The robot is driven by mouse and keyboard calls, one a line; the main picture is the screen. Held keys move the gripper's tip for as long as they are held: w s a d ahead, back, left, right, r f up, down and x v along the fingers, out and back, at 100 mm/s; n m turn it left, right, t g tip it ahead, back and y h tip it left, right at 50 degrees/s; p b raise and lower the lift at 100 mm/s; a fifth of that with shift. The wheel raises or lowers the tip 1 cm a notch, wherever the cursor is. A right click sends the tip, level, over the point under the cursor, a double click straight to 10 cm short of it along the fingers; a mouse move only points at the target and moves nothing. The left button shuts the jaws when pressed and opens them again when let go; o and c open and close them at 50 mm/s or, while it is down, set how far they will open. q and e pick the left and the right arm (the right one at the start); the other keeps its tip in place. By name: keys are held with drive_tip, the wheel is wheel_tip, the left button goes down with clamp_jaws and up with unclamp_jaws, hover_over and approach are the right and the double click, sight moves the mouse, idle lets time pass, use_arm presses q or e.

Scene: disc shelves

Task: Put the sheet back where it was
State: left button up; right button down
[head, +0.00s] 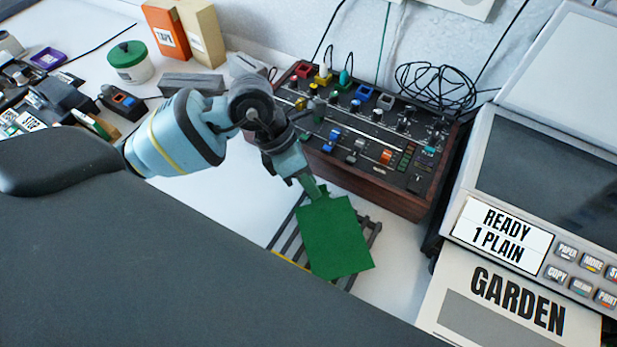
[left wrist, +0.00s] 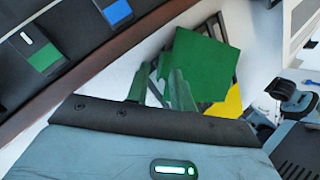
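The green sheet (head: 335,240) is flat and roughly square, and shows face-on over a dark slatted rack (head: 288,232). Its sides are turned against the rack's bars. My left gripper (head: 317,193) meets the sheet's top edge and appears shut on it, one finger in front and one behind. In the left wrist view the sheet (left wrist: 208,65) stretches out beyond the fingers (left wrist: 160,75) toward the upper right. Whether its far edge touches the rack is hidden.
A control panel (head: 375,190) with knobs and sliders stands right behind the gripper. At the right is a machine reading READY 1 PLAIN (head: 502,235) and a GARDEN sheet (head: 515,303). A green-lidded tub (head: 130,62) and boxes stand at the back left. White tabletop (head: 400,258) is bare beside the rack.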

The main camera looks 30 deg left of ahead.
use_arm(q)
drive_tip(key=shift+r, duration=0.35)
drive_tip(key=v, duration=1.1)
drive_tip(key=shift+a+r, duration=0.2)
drive_tip(key=shift+r, duration=0.1)
